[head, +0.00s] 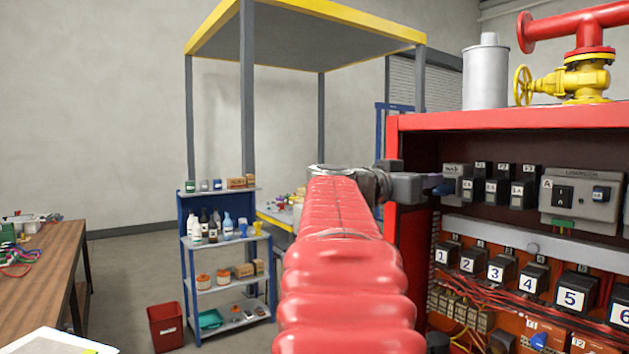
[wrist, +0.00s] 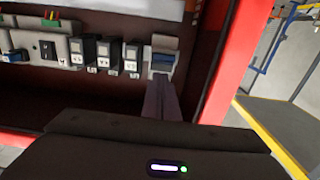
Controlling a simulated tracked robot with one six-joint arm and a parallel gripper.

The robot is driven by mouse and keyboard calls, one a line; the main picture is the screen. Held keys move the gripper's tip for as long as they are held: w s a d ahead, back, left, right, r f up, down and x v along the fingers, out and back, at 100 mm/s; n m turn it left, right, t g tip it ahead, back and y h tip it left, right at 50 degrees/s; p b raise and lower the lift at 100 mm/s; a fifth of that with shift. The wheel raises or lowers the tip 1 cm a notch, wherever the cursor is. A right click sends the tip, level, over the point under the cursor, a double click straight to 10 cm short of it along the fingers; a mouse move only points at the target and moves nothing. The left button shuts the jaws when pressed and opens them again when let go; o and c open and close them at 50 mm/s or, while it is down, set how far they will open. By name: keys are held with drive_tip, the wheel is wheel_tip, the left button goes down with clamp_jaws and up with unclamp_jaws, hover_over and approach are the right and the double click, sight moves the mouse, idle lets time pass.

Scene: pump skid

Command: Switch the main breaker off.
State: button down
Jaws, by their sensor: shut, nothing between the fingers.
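The main breaker is the grey unit (head: 460,170) at the left end of the upper row in the red cabinet.
Smaller black breakers (head: 497,188) stand close beside the main breaker, with a grey isolator box (head: 580,200) farther right. Numbered breakers (head: 497,270) and wiring lie below. The cabinet's red side wall (head: 393,160) is close to my gripper.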

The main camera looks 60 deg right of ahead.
drive_tip(key=shift+r+v, duration=0.15)
drive_tip(key=shift+v, duration=1.2)
drive_tip(key=shift+r+v, duration=0.1)
drive_tip(key=shift+v, duration=1.25)
drive_tip(key=w+a+f+n+t+y, duration=0.3)
drive_tip(key=w+a+f+n+t, duration=0.15)
drive_tip(key=w+a+f, duration=0.6)
drive_tip(key=w+a+f+n+t+y, duration=0.45)
drive_tip(key=a+f+n, duration=0.2)
drive_tip(key=f, duration=0.65)
drive_tip(key=a+f+n+t+y, duration=0.1)
drive_tip(key=a+f+n+y, duration=0.2)
drive_tip(key=a+f, duration=0.3)
drive_tip(key=w+a+f+n+t+y, duration=0.1)
drive_tip(key=a+f+n+y, duration=0.2)
drive_tip(key=a, duration=1.3)
drive_tip(key=a+f+n+t+y, duration=0.1)
drive_tip(key=a+f+n+y, duration=0.2)
drive_tip(key=a+f+n, duration=0.2)
drive_tip(key=a+f, duration=0.3)
drive_tip(key=a, duration=0.3)
drive_tip(key=shift+w+a+f+n+t, duration=0.2)
drive_tip(key=shift+a+f+n+t, duration=0.1)
drive_tip(key=shift+a, duration=0.1)
